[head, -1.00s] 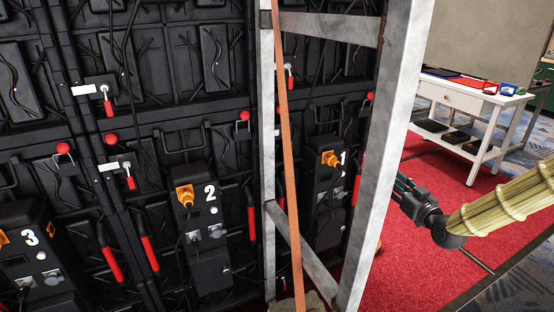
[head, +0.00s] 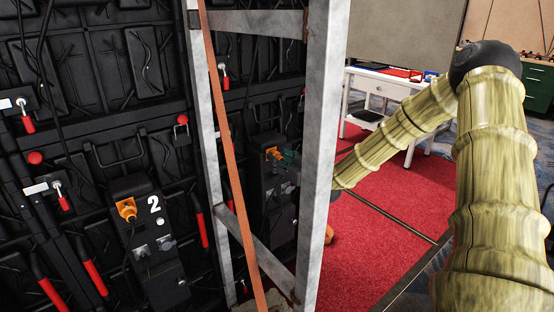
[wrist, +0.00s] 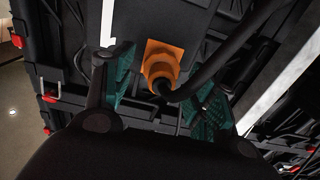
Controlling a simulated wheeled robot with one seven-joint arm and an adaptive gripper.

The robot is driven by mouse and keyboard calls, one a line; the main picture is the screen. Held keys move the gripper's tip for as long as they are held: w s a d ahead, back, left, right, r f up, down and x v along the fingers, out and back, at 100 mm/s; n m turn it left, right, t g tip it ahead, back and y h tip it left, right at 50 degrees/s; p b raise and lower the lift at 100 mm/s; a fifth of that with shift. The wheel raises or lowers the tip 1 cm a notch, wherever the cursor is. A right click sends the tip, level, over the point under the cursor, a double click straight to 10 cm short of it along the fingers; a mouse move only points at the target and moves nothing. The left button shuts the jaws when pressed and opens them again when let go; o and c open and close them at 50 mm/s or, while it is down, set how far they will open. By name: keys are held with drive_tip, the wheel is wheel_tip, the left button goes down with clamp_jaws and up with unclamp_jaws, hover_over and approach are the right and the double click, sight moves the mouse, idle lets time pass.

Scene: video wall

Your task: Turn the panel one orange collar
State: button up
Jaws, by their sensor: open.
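The orange collar (wrist: 160,65) of panel one sits on the black panel box, with a black cable running out of it and curving up to the right in the wrist view. In the head view the collar (head: 273,153) shows behind the metal frame. My gripper (wrist: 165,95) is open, with one teal-padded finger on each side of the collar and cable in the wrist view. The fingers look apart from the collar.
A grey metal frame (head: 326,140) with an orange strap (head: 232,160) stands between the head camera and panel one. Panel two's box (head: 150,240) with its own orange collar (head: 126,210) is to the left. A white table (head: 385,88) stands behind my arm on the red carpet (head: 360,260).

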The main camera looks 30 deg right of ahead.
drive_tip(key=shift+w+a, duration=0.1)
drive_tip(key=shift+w, duration=0.85)
drive_tip(key=c, duration=1)
drive_tip(key=shift+c, duration=0.2)
drive_tip(key=m+p, duration=0.1)
drive_tip(key=m, duration=0.3)
drive_tip(key=shift+m, duration=0.3)
drive_tip(key=shift+d+m, duration=0.2)
drive_tip(key=shift+m, duration=1.9)
